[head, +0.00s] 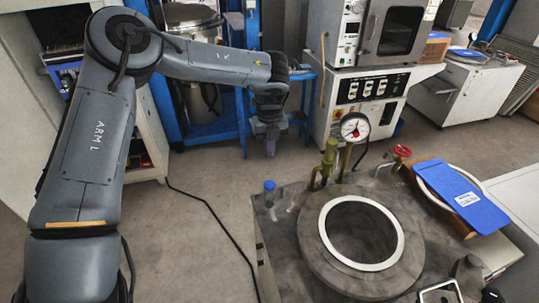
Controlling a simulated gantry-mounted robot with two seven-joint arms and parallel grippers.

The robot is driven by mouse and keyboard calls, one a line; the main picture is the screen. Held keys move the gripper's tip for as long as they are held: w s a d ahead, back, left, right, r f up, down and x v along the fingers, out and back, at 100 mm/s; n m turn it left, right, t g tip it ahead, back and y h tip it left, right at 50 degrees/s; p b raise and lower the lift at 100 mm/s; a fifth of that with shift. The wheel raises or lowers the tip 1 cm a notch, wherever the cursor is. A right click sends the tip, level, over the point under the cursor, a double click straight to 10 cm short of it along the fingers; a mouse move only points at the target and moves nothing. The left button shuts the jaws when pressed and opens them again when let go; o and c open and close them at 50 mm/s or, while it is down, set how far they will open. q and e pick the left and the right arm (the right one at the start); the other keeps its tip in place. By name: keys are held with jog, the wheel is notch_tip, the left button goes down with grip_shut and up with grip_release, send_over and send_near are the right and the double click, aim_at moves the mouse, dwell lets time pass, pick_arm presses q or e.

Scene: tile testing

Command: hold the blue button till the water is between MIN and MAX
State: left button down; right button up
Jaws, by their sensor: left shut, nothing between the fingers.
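A blue button (269,186) stands on a short post at the back left corner of the grey test machine (262,232). My left gripper (270,149) points down and shows just above the button in the picture, with a gap between them. It is shut and holds nothing. The machine's round vessel (312,243) is open at the top, with a white ring (400,245) around its mouth. I cannot make out a water level or MIN and MAX marks inside. My right gripper is not in view.
A pressure gauge (355,127) and green valve fittings (328,160) stand behind the vessel. A red valve handle (402,151) and a blue plate (462,196) are to the right. Floor left of the machine is clear except for a black cable (215,217).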

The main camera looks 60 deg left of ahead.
aim_at(269, 183)
pick_arm(q)
notch_tip(269, 183, down, 12)
jog(key=b, duration=0.3)
jog(key=shift+f, duration=0.25)
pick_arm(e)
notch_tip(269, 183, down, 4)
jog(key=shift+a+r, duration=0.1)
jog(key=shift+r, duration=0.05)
